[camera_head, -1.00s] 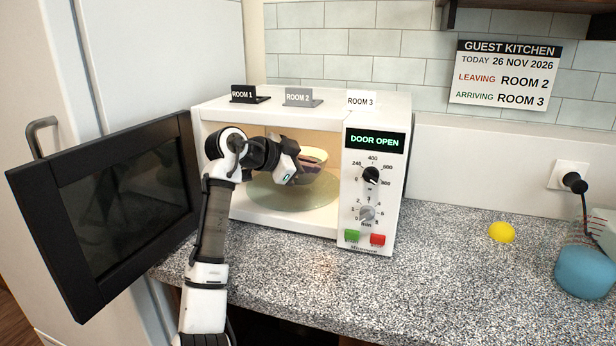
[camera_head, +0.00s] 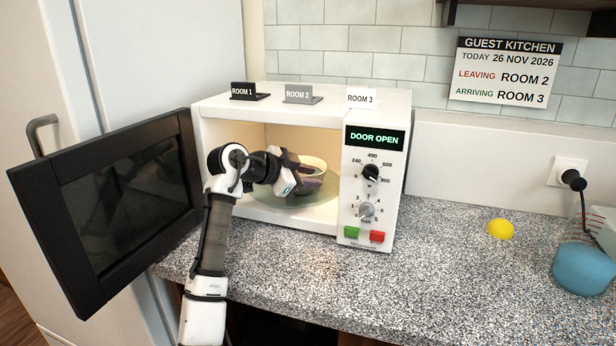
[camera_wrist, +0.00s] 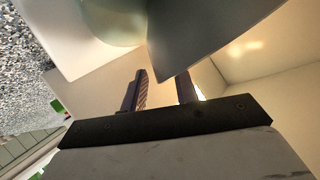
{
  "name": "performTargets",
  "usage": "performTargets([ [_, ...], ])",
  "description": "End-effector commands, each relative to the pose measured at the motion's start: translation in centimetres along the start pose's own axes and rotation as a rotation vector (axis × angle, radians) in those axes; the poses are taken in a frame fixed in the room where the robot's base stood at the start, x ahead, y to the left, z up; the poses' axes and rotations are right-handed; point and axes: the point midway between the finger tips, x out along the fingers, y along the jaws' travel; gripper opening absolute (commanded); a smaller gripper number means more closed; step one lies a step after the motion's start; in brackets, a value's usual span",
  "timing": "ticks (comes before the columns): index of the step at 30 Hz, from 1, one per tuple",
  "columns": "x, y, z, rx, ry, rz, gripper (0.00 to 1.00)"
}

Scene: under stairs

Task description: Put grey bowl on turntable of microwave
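The grey bowl (camera_head: 315,164) is inside the open microwave (camera_head: 278,114), partly hidden behind my gripper (camera_head: 303,178). Its pale rim faces up. It appears to sit on the round glass turntable (camera_head: 290,202), though the contact is hidden. In the wrist view the bowl (camera_wrist: 200,38) fills the upper middle, with the greenish turntable (camera_wrist: 115,22) to its left. My gripper (camera_wrist: 162,85) has its two dark fingers apart, with a visible gap between them. The bowl's edge reaches down near the fingertips.
The microwave door (camera_head: 120,195) stands open to the left, beside my arm. The control panel (camera_head: 372,185) borders the opening on the right and reads DOOR OPEN. Room labels stand on top. A yellow object (camera_head: 500,229) and blue object (camera_head: 583,268) are at the counter's right.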

Motion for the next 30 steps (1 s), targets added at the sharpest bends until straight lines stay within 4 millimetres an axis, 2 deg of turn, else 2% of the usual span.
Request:
performTargets([
  [5,-0.8,-0.1,-0.1,0.0,0.0,-0.002,0.3],
  [8,-2.4,-0.1,0.0,0.0,0.0,-0.003,0.3],
  [15,-7.6,-0.1,-0.1,0.001,0.0,-0.003,0.3],
  [21,-10.9,-0.1,-0.1,0.001,-0.001,-0.002,0.3],
  [25,-11.8,-0.1,-0.1,0.001,0.0,0.0,0.3],
  [30,-12.1,-0.1,-0.2,0.0,0.0,0.001,0.3],
])
